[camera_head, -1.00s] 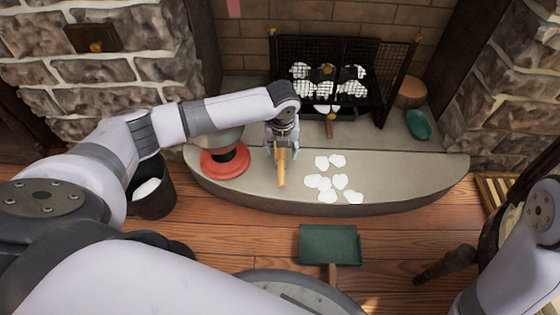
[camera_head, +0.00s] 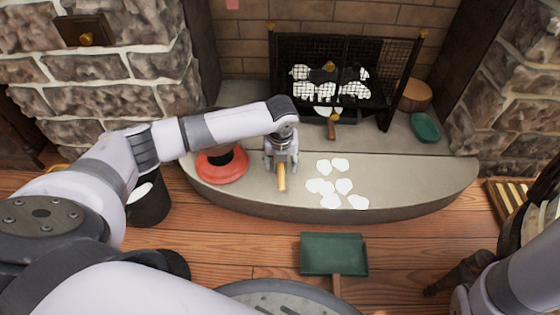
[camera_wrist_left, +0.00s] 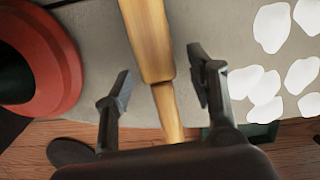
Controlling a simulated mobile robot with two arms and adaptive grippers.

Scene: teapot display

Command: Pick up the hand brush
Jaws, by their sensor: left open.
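The hand brush (camera_head: 282,181) lies on the stone hearth, with its wooden handle pointing toward the front edge. The rest of it is hidden under my left gripper in the head view. In the left wrist view its wooden handle (camera_wrist_left: 148,38) runs from the top edge down between the fingers. My left gripper (camera_head: 281,163) is right over the brush. It is open, with one finger on each side of the handle (camera_wrist_left: 158,78) and visible gaps on both sides. My right arm shows at the lower right of the head view, but its gripper cannot be made out.
A red ring-shaped base (camera_head: 222,168) stands close left of the brush. White paper-like pieces (camera_head: 343,186) lie to its right. A green dustpan (camera_head: 334,254) is on the wooden floor in front. A black bucket (camera_head: 150,208) stands left of the hearth; a fire screen (camera_head: 398,80) is behind.

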